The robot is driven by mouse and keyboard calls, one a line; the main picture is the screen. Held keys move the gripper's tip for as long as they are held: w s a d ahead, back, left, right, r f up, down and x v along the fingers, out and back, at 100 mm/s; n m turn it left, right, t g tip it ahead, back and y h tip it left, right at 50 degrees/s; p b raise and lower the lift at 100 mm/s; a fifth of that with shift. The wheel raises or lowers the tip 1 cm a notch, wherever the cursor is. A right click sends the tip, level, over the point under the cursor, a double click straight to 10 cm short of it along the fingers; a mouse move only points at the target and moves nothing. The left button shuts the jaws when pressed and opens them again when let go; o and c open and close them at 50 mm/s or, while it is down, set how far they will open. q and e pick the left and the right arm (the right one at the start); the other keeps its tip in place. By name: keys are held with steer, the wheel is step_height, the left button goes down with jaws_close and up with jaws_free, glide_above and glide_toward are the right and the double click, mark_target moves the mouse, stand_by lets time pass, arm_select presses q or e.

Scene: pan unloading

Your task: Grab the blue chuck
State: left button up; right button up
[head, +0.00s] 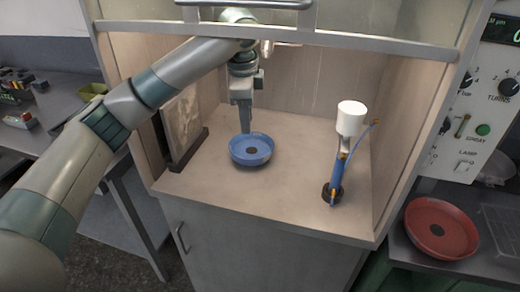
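The blue chuck (262,157), a round shallow blue dish with a dark centre, lies on the cabinet's worktop left of its middle. My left gripper (245,128) points straight down at the back rim of the blue chuck. Its fingers show edge-on as one narrow block, so I cannot tell whether they are open or shut, or whether they touch the rim. My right gripper is not in view.
A raised sash with a handle (245,4) crosses above my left arm. A dark-framed panel (185,130) leans at the left wall. A blue stand with a white cup (351,118) is at right. A red dish (441,228) lies on the right-hand table. The worktop's front is clear.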

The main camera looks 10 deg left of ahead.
arm_select(q)
steer(key=shift+r, duration=0.25)
steer(key=shift+f, duration=0.15)
step_height(320, 180, down, 12)
steer(key=w+p, duration=0.2)
steer(key=p, duration=0.1)
steer(key=shift+w+a+p, duration=0.25)
steer(key=shift+p, duration=0.05)
